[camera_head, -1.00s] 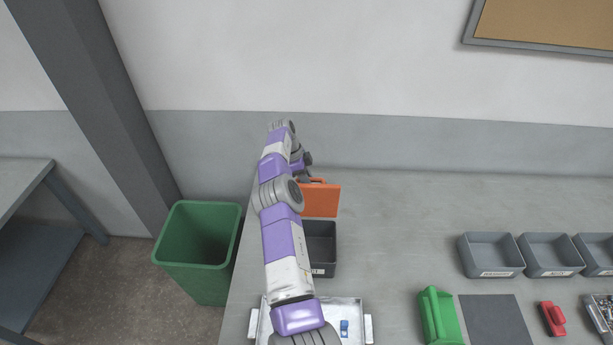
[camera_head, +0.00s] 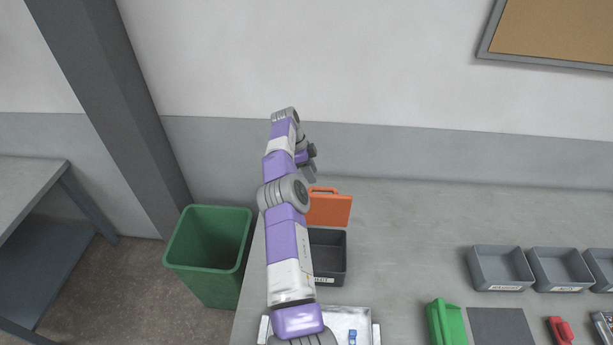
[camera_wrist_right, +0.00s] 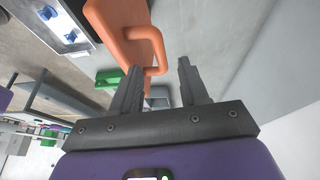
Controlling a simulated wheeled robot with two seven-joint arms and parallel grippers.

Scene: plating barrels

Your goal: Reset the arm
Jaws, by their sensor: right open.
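My right arm reaches forward over the left end of the workbench in the head view. My right gripper (camera_head: 309,170) is partly hidden by the wrist and sits just behind and left of an orange case-like object with a handle (camera_head: 331,209). In the wrist view the right gripper (camera_wrist_right: 160,70) is open, with its two dark fingers spread and nothing clamped. The orange handle (camera_wrist_right: 160,58) shows beyond and between the fingertips. My left gripper is not in view.
A dark bin (camera_head: 331,278) and a metal tray (camera_head: 375,332) with a small blue part lie under my arm. A green waste bin (camera_head: 208,262) stands left of the bench. Grey bins (camera_head: 501,268) and a green object (camera_head: 445,324) are at right. The bench middle is clear.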

